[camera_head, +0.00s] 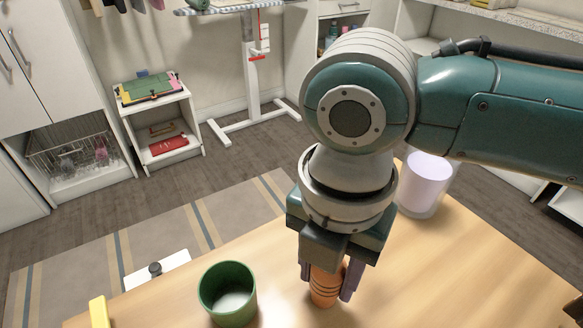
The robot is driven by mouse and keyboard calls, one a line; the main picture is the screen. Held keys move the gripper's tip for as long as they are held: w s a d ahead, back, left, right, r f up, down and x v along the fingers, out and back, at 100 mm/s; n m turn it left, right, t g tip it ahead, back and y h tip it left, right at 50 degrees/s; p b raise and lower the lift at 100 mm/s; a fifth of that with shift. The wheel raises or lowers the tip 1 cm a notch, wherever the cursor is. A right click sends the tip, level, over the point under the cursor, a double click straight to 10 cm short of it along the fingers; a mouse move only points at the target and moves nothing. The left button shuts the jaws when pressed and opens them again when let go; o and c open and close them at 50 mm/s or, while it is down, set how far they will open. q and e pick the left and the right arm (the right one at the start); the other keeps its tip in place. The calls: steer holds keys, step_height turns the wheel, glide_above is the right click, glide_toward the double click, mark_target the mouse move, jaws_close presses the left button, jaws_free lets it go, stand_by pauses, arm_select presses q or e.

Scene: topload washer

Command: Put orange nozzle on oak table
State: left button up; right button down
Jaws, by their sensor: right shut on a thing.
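The orange nozzle (325,287) is between the fingers of my right gripper (328,284), which is shut on it. The nozzle is upright, with its lower end at or just above the surface of the oak table (420,270); I cannot tell whether it touches. Its top is hidden by the gripper. My right arm comes in from the right and covers part of the view. My left gripper is not in view.
A green cup (228,293) stands on the table left of the gripper. A whitish translucent container (425,183) stands behind, to the right. A yellow object (99,312) is at the lower left.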

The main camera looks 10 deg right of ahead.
steer(key=shift+c, duration=2)
jaws_free()
steer(key=shift+f, duration=0.1)
steer(key=shift+r, duration=0.4)
step_height(320, 180, up, 12)
steer(key=shift+f+p, duration=0.2)
steer(key=shift+p, duration=1.05)
steer(key=s+a+f+m+t+y, duration=0.2)
steer(key=s+a+f+m+y, duration=0.3)
steer(key=m, duration=0.7)
steer(key=s+d+m+t+h, duration=0.1)
steer(key=s+d+m+h, duration=0.3)
steer(key=d+m, duration=0.9)
steer(key=s+d+f, duration=0.1)
steer(key=s, duration=0.2)
steer(key=shift+s+d+m+t+h, duration=0.2)
steer(key=shift+m+t+h, duration=0.1)
steer(key=shift+h, duration=0.1)
